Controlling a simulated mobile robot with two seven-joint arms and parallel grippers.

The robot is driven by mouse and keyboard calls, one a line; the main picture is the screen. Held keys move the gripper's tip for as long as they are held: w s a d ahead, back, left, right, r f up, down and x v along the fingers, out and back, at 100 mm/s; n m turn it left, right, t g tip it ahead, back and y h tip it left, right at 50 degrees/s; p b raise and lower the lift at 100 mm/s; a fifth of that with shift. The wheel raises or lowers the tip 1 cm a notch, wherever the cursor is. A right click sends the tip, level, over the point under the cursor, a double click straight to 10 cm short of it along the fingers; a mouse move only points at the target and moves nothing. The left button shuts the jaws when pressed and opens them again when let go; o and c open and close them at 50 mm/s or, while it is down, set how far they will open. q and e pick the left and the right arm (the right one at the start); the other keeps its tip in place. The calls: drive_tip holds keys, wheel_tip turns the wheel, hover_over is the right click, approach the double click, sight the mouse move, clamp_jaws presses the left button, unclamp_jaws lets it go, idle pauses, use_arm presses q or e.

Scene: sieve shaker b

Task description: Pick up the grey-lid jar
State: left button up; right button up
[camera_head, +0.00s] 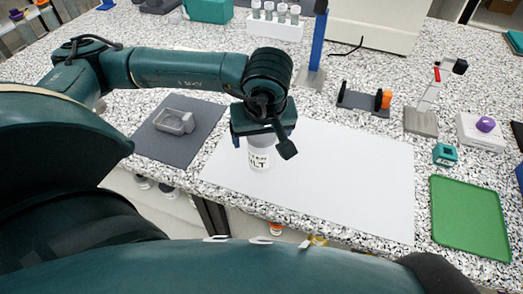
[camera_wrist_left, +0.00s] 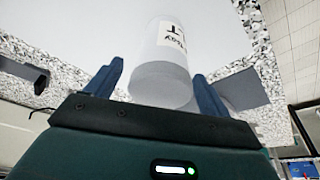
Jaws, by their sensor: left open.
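The jar (camera_head: 261,158) stands upright on the white sheet (camera_head: 345,170). It is a pale cylinder with a printed label, partly readable as "LT". My left gripper (camera_head: 263,135) is right above it and hides its top in the head view. In the left wrist view the jar's grey lid end (camera_wrist_left: 160,85) faces the camera, with the white label (camera_wrist_left: 172,36) beyond. The blue fingers of my left gripper (camera_wrist_left: 157,88) are open on either side of the jar, with a gap visible at the left finger. My right gripper is not in view.
A grey mat (camera_head: 200,118) with a metal dish (camera_head: 175,121) lies left of the sheet. A green tray (camera_head: 470,218) and teal block (camera_head: 445,154) are at right. A blue post (camera_head: 318,45) and orange-ended holder (camera_head: 364,99) stand behind. The sheet right of the jar is clear.

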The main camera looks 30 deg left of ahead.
use_arm(q)
drive_tip(key=c, duration=1.4)
drive_tip(key=shift+r, duration=0.1)
